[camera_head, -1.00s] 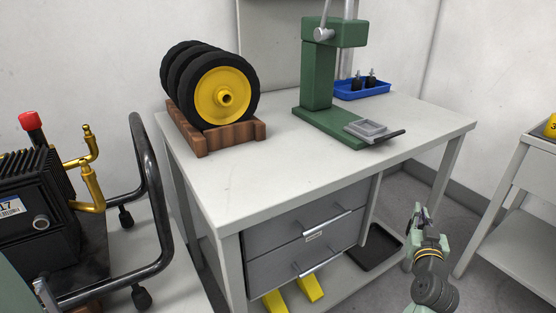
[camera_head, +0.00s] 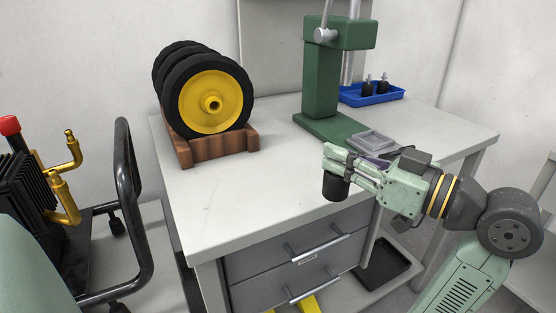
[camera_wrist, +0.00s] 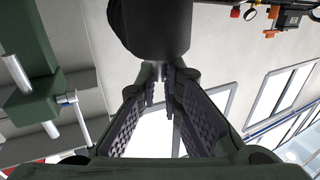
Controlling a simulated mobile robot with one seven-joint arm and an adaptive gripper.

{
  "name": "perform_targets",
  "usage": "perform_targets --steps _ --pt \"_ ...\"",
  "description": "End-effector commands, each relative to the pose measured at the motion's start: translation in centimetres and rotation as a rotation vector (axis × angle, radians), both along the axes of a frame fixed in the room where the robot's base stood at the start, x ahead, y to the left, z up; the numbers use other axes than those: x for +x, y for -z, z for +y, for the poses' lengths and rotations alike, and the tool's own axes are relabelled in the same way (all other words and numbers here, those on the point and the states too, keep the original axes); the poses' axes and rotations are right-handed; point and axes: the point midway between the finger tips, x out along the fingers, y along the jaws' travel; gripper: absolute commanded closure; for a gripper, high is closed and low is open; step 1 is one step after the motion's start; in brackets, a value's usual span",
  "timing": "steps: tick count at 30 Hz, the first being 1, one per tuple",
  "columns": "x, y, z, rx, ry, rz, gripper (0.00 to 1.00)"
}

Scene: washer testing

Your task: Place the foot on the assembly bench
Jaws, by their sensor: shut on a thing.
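A black cylindrical foot (camera_head: 335,187) hangs below the tips of my gripper (camera_head: 338,160) in the head view. In the wrist view the foot (camera_wrist: 155,28) is large at the top, and my gripper (camera_wrist: 159,72) is shut on its thin stud. The assembly bench (camera_head: 245,190) has a pale top with drawers beneath. The foot appears in front of or above the bench's front right part; its exact height over the top cannot be told. The stud is mostly hidden by the fingers in the head view.
A wooden rack (camera_head: 222,146) with black wheels (camera_head: 211,105) on yellow hubs stands on the bench's left. A green press (camera_head: 322,80) stands at the back right, beside a blue tray (camera_head: 370,97) with two black feet. The bench's front middle is clear.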

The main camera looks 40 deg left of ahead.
Motion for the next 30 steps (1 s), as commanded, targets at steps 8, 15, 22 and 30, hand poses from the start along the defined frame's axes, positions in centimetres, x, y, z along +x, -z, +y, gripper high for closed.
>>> perform_targets --steps 8,15,22,30 --pt "0.1 0.5 7.8 0.000 -0.005 0.003 1.00" --pt "0.4 1.0 11.8 0.001 0.001 0.002 1.00" --pt "0.5 2.8 12.3 0.000 0.003 0.006 1.00" --pt "0.4 4.7 12.2 0.001 0.003 0.001 1.00"
